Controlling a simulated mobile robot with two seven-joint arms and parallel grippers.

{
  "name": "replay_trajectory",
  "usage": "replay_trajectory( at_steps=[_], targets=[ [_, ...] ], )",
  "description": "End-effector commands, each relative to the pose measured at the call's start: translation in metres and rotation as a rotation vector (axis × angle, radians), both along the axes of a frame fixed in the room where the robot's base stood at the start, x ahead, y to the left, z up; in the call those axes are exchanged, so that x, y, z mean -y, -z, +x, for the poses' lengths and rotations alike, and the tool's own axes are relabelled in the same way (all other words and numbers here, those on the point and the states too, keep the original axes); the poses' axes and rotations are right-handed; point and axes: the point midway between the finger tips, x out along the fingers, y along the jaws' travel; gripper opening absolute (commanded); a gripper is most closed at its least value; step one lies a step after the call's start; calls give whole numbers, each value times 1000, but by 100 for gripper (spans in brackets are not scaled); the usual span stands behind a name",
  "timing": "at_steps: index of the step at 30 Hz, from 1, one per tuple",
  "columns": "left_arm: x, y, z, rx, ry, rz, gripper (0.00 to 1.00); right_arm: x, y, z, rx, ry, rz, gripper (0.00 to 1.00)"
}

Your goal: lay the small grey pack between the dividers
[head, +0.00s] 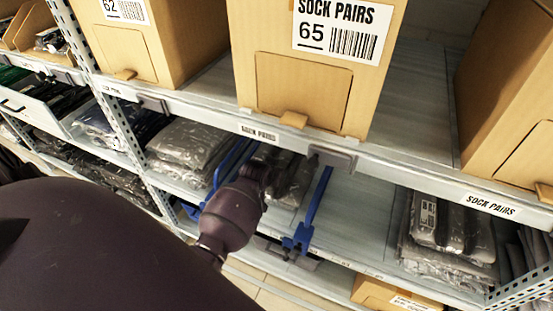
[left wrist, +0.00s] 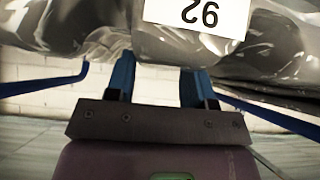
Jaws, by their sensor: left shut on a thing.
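My left gripper (head: 262,172) reaches in under the upper shelf, between two blue dividers (head: 316,203) on the lower shelf. Grey plastic-wrapped packs (head: 293,184) lie at its fingertips, partly hidden by the gripper and the upper shelf edge. In the left wrist view the gripper's blue fingers (left wrist: 158,88) are shut on grey wrapped material. Another grey bundle (left wrist: 65,25) is at upper left. I cannot tell exactly where the held pack ends. My right gripper is in neither view.
A cardboard box marked 65 (head: 250,60) stands on the upper shelf just above. Stacked grey packs (head: 187,145) lie left of the dividers. More packs (head: 445,235) lie at right. The lower shelf (head: 355,210) is bare right of the right divider.

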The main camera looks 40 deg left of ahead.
Motion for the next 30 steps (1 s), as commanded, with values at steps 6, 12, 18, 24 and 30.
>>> replay_trajectory(
  at_steps=[6,12,18,24,30],
  targets=[
    [0,37,-2,-9,-1,-2,14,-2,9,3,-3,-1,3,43],
    [0,44,0,-1,-1,-2,14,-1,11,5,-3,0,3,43],
    [0,43,0,0,-1,-1,14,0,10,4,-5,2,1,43],
    [0,46,0,-1,-1,-1,61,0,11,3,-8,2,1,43],
    [0,46,0,-1,-1,-1,74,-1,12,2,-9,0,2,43]
  ],
)
